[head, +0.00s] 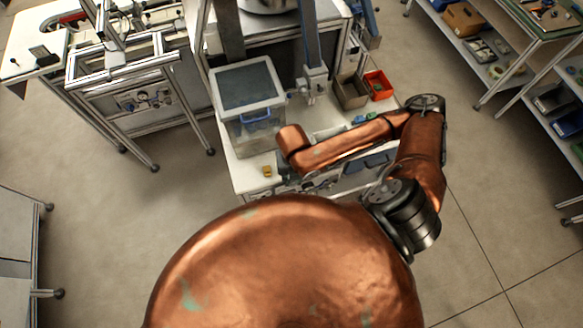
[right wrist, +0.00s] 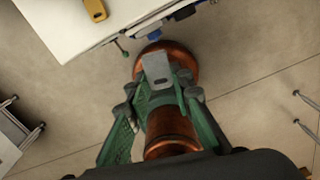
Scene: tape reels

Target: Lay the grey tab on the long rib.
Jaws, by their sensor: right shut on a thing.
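The grey tab (right wrist: 157,66) is a small pale plate with a dark slot, seen in the right wrist view. My right gripper (right wrist: 160,88) has green fingers and is shut on the tab, which sticks out beyond the fingertips. The tab is over the floor, just off the edge of the white table (right wrist: 50,35), not resting on anything. In the head view the right gripper (head: 308,184) is small and partly hidden by my copper arm, at the table's front edge. I cannot make out the long rib in either view. My left gripper is not in view.
A yellow block (head: 267,170) lies near the table's front left corner; it also shows in the right wrist view (right wrist: 95,9). A clear lidded box (head: 249,100) stands behind it. A red bin (head: 378,84) and a brown bin (head: 350,92) stand at the back right.

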